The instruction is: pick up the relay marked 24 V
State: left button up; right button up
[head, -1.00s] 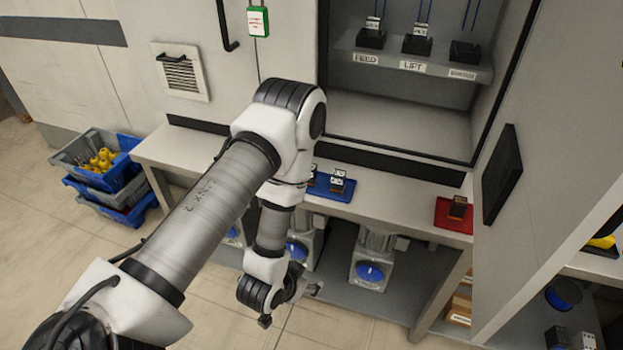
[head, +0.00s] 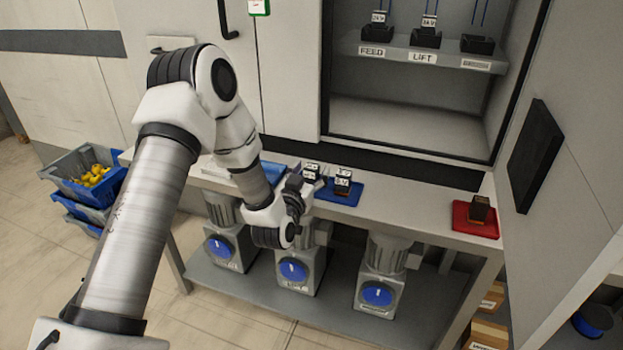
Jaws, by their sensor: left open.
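Small dark relays with white printed tops stand on a blue tray (head: 343,197) on the bench. One relay (head: 312,170) is at the tray's left, one relay (head: 343,172) at the back, and one relay (head: 341,188) in front of it. Their markings are too small to read surely, so I cannot tell which is 24 V. My left gripper (head: 312,186) is open beside the tray's left edge, close to the left relay; I cannot tell whether it touches. The gripper partly hides that relay. My right gripper is not in view.
A red tray (head: 462,219) with a dark relay (head: 480,207) is at the bench's right. In the cabinet, two sockets hold labelled relays (head: 378,18) (head: 428,22); the right socket (head: 477,44) looks empty. Motors with blue discs (head: 377,294) stand below. A blue crate (head: 72,187) is left.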

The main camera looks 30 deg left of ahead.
pick_arm(q)
jog(key=shift+w, duration=0.4)
grip_shut()
jog(key=shift+r, duration=0.1)
